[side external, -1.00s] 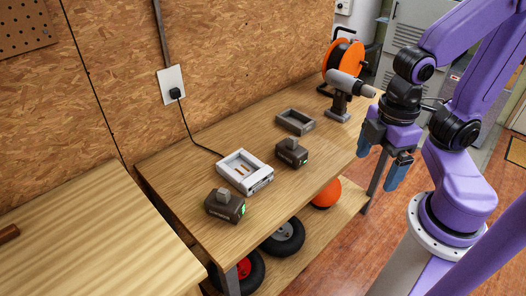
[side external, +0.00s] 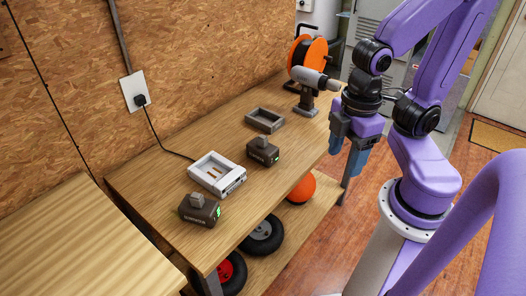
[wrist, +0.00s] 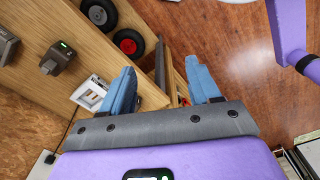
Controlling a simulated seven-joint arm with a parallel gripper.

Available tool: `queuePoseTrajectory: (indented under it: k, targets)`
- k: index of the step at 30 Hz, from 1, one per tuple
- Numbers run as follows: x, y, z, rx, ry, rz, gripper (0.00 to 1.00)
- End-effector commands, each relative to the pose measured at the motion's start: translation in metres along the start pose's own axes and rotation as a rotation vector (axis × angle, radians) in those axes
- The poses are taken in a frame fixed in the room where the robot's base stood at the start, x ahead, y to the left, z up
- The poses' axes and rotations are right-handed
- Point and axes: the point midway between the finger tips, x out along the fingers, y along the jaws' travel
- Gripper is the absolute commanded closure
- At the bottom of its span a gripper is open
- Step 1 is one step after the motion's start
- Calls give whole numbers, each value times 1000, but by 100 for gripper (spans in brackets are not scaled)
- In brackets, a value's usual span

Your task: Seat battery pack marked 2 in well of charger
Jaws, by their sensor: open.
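The white charger (side external: 217,174) sits on the wooden bench with its well facing up, its cord running to a wall outlet. The well looks empty. One dark battery pack (side external: 199,209) with a green light stands at the charger's near left. Another similar pack (side external: 263,151) stands at its right. I cannot read which is marked 2. My gripper (side external: 348,158) is open and empty, beyond the bench's right front edge. In the wrist view its blue fingers (wrist: 164,90) are apart, with the charger (wrist: 84,96) and one pack (wrist: 58,58) to the left.
A grey tray (side external: 265,120) lies behind the right pack. A drill (side external: 309,87) and an orange cable reel (side external: 307,55) stand at the bench's far end. Wheels (side external: 263,236) and an orange ball (side external: 302,188) are on the lower shelf. A wall outlet (side external: 134,90) is behind.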

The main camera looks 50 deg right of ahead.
Motion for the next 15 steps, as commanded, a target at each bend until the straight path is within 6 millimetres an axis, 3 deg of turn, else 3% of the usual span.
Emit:
queuePoseTrajectory:
  k: [8, 15]
  targets:
    - [-1, 6, -6, 61, -1, 1, 38]
    - [-6, 47, -40, 462, -5, 7, 38]
